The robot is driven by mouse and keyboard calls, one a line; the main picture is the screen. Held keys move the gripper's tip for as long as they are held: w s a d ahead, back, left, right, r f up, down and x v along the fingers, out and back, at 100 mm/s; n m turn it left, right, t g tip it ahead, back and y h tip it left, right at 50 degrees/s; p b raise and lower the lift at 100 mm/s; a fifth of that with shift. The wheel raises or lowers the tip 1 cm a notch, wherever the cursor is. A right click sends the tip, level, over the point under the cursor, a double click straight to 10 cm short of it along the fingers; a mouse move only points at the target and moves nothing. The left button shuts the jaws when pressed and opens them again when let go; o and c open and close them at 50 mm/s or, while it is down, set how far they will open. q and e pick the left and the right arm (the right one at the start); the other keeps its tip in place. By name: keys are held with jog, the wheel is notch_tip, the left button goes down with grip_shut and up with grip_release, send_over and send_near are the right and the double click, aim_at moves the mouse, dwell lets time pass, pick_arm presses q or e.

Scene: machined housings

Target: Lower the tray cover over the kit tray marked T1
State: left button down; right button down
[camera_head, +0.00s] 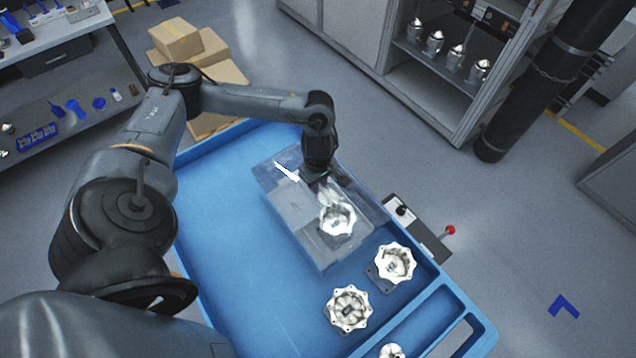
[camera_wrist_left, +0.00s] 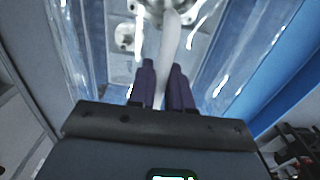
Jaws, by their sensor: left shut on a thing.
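The tray cover (camera_head: 270,172) is a clear, box-shaped shell in the head view. It appears over the grey kit tray (camera_head: 292,208), and I cannot tell whether it is seated or slightly raised. No T1 mark is legible. A silver housing (camera_head: 338,217) shows through the cover. My left gripper (camera_head: 318,178) is above the cover, shut on it. In the left wrist view, the fingers (camera_wrist_left: 165,88) close on a pale handle strip (camera_wrist_left: 169,45) of the cover, with clear walls on both sides. My right gripper is not in view.
The blue cart top (camera_head: 215,215) is clear left of the tray. Silver housings (camera_head: 348,308) (camera_head: 396,262) stand near its lower right. A control box with a red-knobbed lever (camera_head: 425,228) sits at its right edge. Cardboard boxes (camera_head: 176,40) are behind.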

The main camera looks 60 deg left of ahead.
pick_arm(q)
jog(key=shift+f, duration=0.1)
dwell(0.3)
jog(key=c, duration=1)
grip_release()
jog(key=shift+o, duration=0.2)
jog(key=shift+r, duration=0.45)
notch_tip(320, 180, up, 4)
jog(key=shift+f, duration=0.1)
notch_tip(320, 180, up, 4)
jog(key=shift+r+p, duration=0.25)
jog(key=shift+p, duration=1)
jog(key=shift+r+p, duration=0.55)
jog(key=shift+r, duration=0.3)
